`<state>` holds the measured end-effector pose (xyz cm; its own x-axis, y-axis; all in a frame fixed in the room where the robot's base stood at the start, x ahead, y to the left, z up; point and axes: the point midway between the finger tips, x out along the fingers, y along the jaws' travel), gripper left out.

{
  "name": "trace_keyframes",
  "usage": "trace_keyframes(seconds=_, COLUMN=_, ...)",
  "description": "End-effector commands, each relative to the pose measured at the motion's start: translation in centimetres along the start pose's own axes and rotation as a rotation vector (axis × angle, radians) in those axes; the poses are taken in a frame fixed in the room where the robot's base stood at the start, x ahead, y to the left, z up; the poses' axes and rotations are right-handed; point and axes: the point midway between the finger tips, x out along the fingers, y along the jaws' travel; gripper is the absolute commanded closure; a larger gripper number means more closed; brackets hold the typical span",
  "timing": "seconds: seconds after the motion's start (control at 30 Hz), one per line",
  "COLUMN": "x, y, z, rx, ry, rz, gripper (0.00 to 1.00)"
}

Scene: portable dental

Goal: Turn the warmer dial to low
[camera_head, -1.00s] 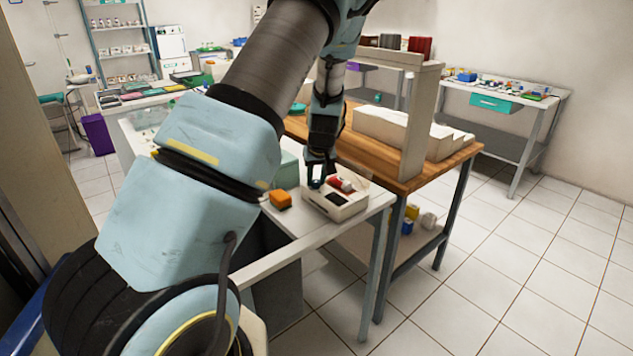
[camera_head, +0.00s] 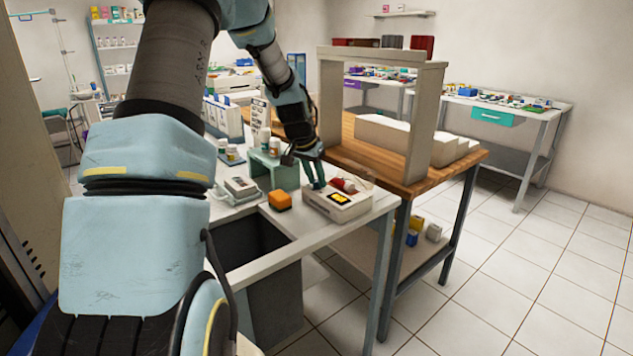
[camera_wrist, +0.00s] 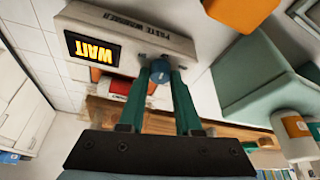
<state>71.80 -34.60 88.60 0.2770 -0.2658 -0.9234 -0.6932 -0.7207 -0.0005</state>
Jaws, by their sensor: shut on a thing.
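The paste warmer (camera_head: 333,211) is a white box at the front corner of the white bench. In the wrist view its front (camera_wrist: 147,38) reads "PASTE WARMER", and its dark display (camera_wrist: 92,49) shows "WAIT" in yellow. The dial is a small blue round knob (camera_wrist: 160,72) on the warmer. My gripper (camera_wrist: 161,81) is shut on the dial, with its two green fingers on either side of it. In the head view my gripper (camera_head: 315,184) reaches down at the warmer's left end, where the dial's setting cannot be read.
An orange block (camera_head: 279,201) lies left of the warmer, and a green stand (camera_head: 270,172) is behind it. A wooden-topped table (camera_head: 400,178) with a tall frame adjoins on the right. Floor is clear at the right.

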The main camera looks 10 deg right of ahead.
Motion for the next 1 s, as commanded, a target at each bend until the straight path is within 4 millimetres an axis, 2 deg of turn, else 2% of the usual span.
trace_keyframes(seconds=0.3, x=0.03, y=-0.18, z=0.09, rx=0.109, ry=-0.002, rz=0.046, gripper=1.00)
trace_keyframes(seconds=0.83, x=0.08, y=-0.09, z=0.11, rx=0.131, ry=-0.003, rz=0.056, gripper=1.00)
trace_keyframes(seconds=0.87, x=0.09, y=-0.09, z=0.12, rx=0.131, ry=-0.003, rz=0.056, gripper=0.66)
trace_keyframes(seconds=1.0, x=0.07, y=-0.08, z=0.09, rx=0.131, ry=-0.003, rz=0.055, gripper=0.51)
